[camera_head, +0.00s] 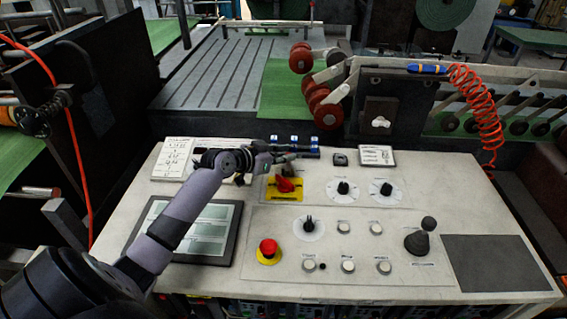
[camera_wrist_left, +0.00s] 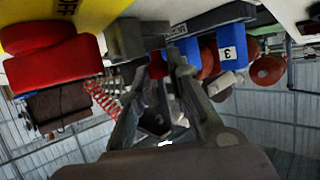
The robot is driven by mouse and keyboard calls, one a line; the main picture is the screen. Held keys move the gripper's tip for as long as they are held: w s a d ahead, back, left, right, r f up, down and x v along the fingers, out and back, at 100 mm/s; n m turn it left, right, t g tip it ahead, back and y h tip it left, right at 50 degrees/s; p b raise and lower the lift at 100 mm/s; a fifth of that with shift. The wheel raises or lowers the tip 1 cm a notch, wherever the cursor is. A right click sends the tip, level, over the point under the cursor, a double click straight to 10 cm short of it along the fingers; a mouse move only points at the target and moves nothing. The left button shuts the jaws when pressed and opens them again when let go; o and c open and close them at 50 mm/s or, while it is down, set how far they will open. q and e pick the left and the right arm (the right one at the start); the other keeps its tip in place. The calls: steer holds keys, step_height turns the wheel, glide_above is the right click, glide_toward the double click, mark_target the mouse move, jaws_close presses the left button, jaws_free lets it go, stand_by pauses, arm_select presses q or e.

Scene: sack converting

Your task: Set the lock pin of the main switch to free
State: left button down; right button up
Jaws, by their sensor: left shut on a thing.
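The main switch (camera_head: 286,184) is a red rotary handle on a yellow plate (camera_head: 289,195) on the console. In the left wrist view the red handle (camera_wrist_left: 55,65) is at the upper left, beside the yellow plate marked OFF (camera_wrist_left: 60,12). A grey block (camera_wrist_left: 130,38) stands beside the handle. My left gripper (camera_head: 287,156) is just behind the switch; in the wrist view its fingertips (camera_wrist_left: 165,62) are close together near the block. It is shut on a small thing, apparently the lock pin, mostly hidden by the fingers. My right gripper is not in view.
A red emergency button (camera_head: 268,249), a black joystick (camera_head: 419,238), knobs and buttons share the console. A row of blue numbered tags (camera_head: 293,140) is close behind my left gripper. A screen (camera_head: 185,230) lies under my left arm. The dark pad (camera_head: 490,262) is clear.

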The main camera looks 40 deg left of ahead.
arm_select(q)
steer(key=c, duration=1.9)
jaws_free()
steer(key=shift+w+a+r, duration=0.1)
steer(key=shift+r, duration=0.1)
steer(key=shift+c, duration=0.2)
steer(key=o, duration=0.4)
steer(key=shift+w+f, duration=0.1)
steer(key=shift+f, duration=0.1)
steer(key=v, duration=1.2)
steer(key=shift+f, duration=0.1)
